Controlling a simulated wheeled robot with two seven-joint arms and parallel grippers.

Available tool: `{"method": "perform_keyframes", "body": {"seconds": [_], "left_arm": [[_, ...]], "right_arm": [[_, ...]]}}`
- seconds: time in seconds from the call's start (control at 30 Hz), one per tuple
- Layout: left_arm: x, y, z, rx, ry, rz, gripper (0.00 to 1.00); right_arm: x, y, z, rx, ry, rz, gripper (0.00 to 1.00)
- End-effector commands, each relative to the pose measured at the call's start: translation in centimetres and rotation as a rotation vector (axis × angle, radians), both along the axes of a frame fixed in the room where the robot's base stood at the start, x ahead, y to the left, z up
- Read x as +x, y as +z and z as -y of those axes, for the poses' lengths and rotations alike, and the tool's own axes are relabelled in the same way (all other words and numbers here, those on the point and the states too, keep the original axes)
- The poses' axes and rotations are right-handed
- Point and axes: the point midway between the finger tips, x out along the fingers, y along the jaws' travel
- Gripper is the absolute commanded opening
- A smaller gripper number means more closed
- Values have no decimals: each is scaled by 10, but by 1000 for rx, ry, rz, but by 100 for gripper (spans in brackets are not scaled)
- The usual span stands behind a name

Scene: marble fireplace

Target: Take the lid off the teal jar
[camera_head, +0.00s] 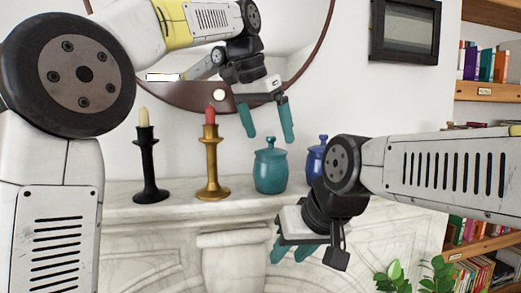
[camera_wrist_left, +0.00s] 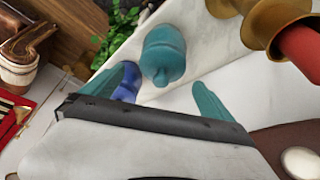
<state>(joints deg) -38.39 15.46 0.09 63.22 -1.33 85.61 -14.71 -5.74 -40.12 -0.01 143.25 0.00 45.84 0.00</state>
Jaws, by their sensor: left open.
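The teal jar (camera_head: 270,174) stands upright on the mantel with its knobbed lid (camera_head: 270,154) on it. In the left wrist view the jar (camera_wrist_left: 163,48) is at the upper middle, its lid (camera_wrist_left: 162,72) facing the camera. My left gripper (camera_head: 269,136) is open and empty, pointing down just above the lid, apart from it. In the left wrist view its teal fingers (camera_wrist_left: 166,100) are spread to either side, with the lid showing beyond them. My right gripper (camera_head: 291,255) is lower, in front of the mantel, its fingers apart with nothing between them.
A brass candlestick (camera_head: 212,165) with a red candle stands left of the jar, a black candlestick (camera_head: 148,170) farther left. A blue jar (camera_head: 316,158) stands close on the right, partly hidden by my right arm. A round mirror (camera_head: 310,50) hangs behind.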

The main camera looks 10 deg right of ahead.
Motion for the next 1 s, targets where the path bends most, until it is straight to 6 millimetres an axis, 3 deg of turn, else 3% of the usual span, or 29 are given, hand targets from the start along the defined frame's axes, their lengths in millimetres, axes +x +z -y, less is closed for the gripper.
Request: {"method": "perform_keyframes", "body": {"seconds": [0.2, 0.47, 0.57, 0.8, 0.83, 1.0], "left_arm": [[10, -26, 9, 1, 1, -2, 98], [11, -29, 10, 0, 1, 0, 98], [11, -29, 10, 0, 1, 0, 82], [11, -29, 10, 0, 1, 0, 35], [11, -29, 10, 0, 1, 0, 31], [11, -29, 10, -1, 1, -1, 31]], "right_arm": [[0, 0, 0, 0, 0, 0, 36], [0, 0, 0, 0, 0, 0, 36], [0, 0, 0, 0, 0, 0, 36], [0, 0, 0, 0, 0, 0, 36], [0, 0, 0, 0, 0, 0, 36], [0, 0, 0, 0, 0, 0, 36]]}}
